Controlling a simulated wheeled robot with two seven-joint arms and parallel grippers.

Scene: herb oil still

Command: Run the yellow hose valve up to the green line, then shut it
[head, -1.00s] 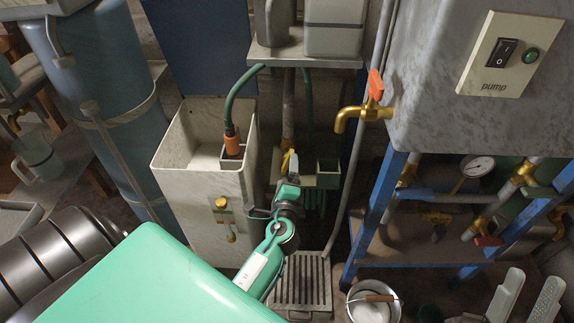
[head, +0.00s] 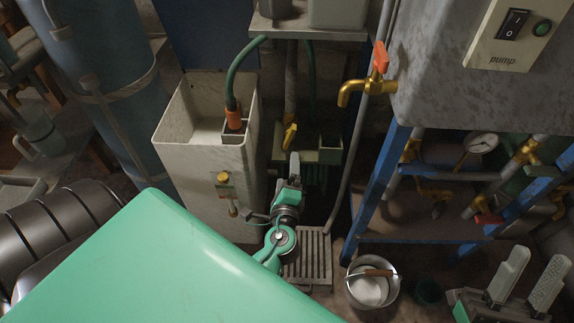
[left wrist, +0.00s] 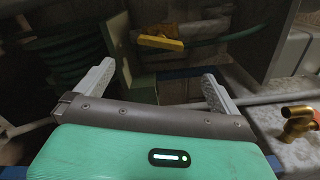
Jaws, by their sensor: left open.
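The yellow hose valve (head: 290,136) sits on the pipe below the small metal shelf. In the left wrist view its yellow handle (left wrist: 160,42) lies roughly crosswise beyond my fingertips. My left gripper (head: 294,160) is just below and in front of the valve in the head view. It also shows in the left wrist view (left wrist: 158,82), its fingers wide apart with nothing between them. It is apart from the handle. My right gripper (head: 525,275) is at the lower right, its fingers apart and empty. I cannot make out a green line.
A pale open tank (head: 205,165) stands to the left, with a green hose (head: 233,80) and orange fitting (head: 234,117) at its inner box. A brass tap (head: 360,90) with orange handle juts from the right. A bucket (head: 372,285) and grate (head: 312,262) are below.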

